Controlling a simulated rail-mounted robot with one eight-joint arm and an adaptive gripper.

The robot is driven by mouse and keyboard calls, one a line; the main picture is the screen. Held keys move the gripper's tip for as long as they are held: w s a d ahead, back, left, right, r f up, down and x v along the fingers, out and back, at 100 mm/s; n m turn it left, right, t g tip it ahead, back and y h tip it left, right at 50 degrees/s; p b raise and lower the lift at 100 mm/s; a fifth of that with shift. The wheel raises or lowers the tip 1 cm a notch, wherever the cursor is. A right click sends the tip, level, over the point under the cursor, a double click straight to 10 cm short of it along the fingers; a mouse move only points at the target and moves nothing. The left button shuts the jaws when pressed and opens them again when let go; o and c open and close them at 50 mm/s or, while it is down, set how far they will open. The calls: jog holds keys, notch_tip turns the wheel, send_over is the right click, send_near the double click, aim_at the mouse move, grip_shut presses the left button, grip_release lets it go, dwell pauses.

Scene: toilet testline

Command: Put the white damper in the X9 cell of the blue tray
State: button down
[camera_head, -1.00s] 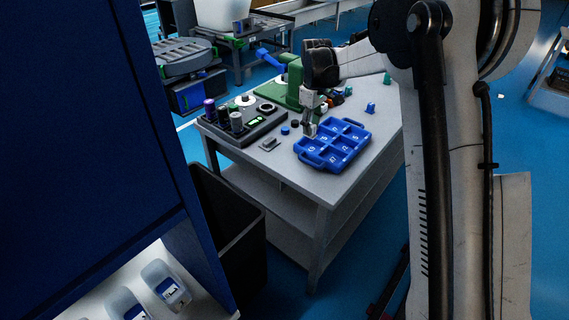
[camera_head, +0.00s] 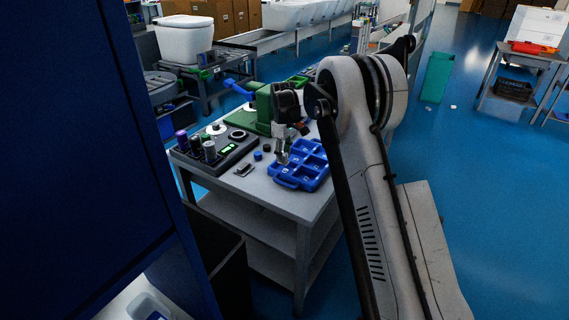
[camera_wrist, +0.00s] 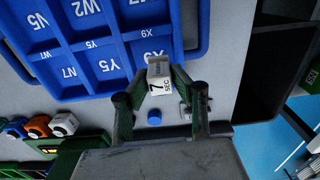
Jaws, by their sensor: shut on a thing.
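The white damper (camera_wrist: 160,82), marked "7 SEC", is held between the fingertips of my gripper (camera_wrist: 160,88) in the wrist view. The gripper is shut on it. The blue tray (camera_wrist: 195,49) fills the upper left of that view, with labelled cells. The damper's far end overlaps the tray's near edge just below an X9 label (camera_wrist: 153,56); I cannot tell its height above the tray. In the head view my gripper (camera_head: 283,157) points down at the left edge of the blue tray (camera_head: 287,184); the damper is too small to make out there.
A small blue round piece (camera_wrist: 154,118) lies on the table near the gripper. A black rack with cylinders (camera_head: 222,157) and a green fixture (camera_head: 262,108) stand left and behind on the grey table (camera_head: 245,190). Coloured knobs (camera_wrist: 38,127) show at lower left.

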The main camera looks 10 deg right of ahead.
aim_at(285, 163)
jog(key=shift+w+d+f, duration=0.35)
jog(key=shift+w+f, duration=0.15)
jog(key=shift+f, duration=1.85)
jog(key=shift+f, duration=0.2)
jog(key=c, duration=1.8)
grip_release()
jog(key=shift+o, duration=0.2)
